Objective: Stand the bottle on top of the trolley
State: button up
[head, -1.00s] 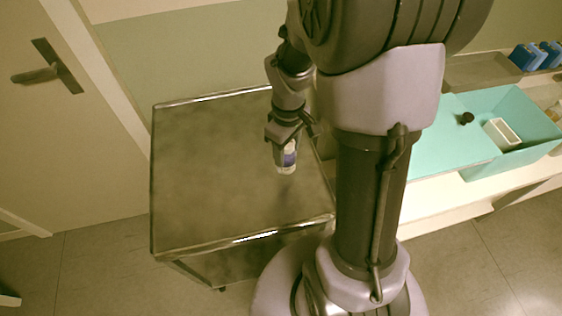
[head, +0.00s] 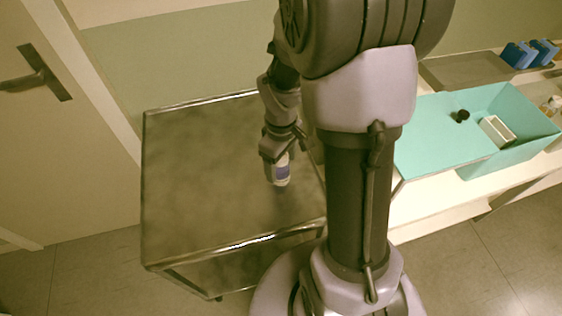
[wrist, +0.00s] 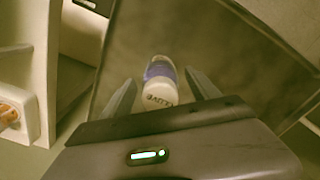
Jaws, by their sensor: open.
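The bottle (head: 281,171), small and white with a blue-purple band, shows just beyond my gripper (head: 277,158) over the right part of the trolley (head: 195,190), a dark metal cart with a bare top. In the wrist view the bottle (wrist: 160,84) lies between the two fingers of my gripper (wrist: 160,98), with a gap on each side. The fingers are open. The bottle appears to be on the trolley top, but its contact with the surface is hard to make out.
A teal tray (head: 430,145) with a dark cap (head: 461,116) and a white box (head: 497,131) sits on the white bench at right. Blue items (head: 530,54) stand behind. A door with a handle (head: 40,82) is at left. The trolley's left half is clear.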

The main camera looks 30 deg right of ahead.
notch_tip(320, 180, up, 12)
jog(key=p, duration=0.5)
jog(key=s+a+r+m+t+y, duration=0.2)
jog(key=s+a+r+m+t, duration=0.3)
jog(key=s+a+r+m, duration=0.3)
jog(key=s+a+r, duration=0.3)
jog(key=a+r, duration=0.3)
jog(key=shift+s+a+r+m+t, duration=0.25)
jog(key=shift+a+r+m+t, duration=0.05)
jog(key=shift+m+t, duration=0.1)
jog(key=shift+f, duration=0.15)
